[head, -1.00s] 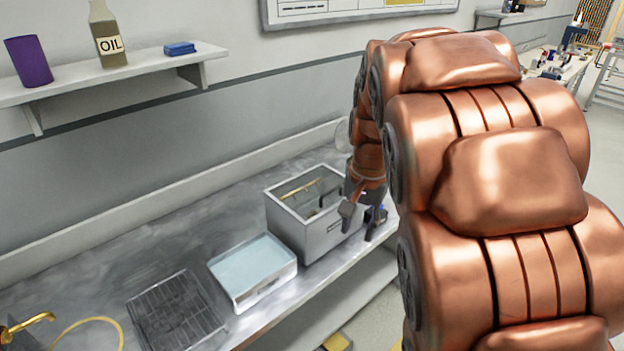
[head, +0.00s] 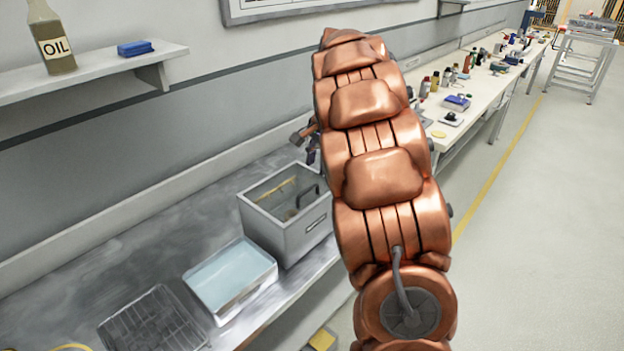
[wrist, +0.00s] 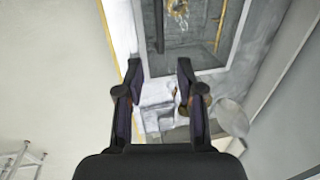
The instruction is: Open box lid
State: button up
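A grey box (head: 293,228) stands on the metal counter, left of my arm in the head view. No separate lid can be made out. In the wrist view the box's near rim (wrist: 190,72) lies just beyond my fingertips, and its inside shows at the top. My gripper (wrist: 158,70) is open, its two dark fingers apart with nothing held between them. In the head view my gripper is mostly hidden behind my arm, beyond the box's far right corner.
A white tray with a pale blue surface (head: 230,277) sits left of the box, and a wire rack (head: 152,322) beyond it. A shelf (head: 95,78) holds an oil bottle (head: 52,40) and a blue block (head: 135,48).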

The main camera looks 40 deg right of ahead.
aim_at(313, 186)
jog(key=f, duration=0.2)
jog(key=w+f+p, duration=0.1)
jog(key=f, duration=0.4)
jog(key=shift+w+a, duration=0.2)
jog(key=shift+a, duration=0.2)
jog(key=shift+r, duration=0.1)
grip_shut()
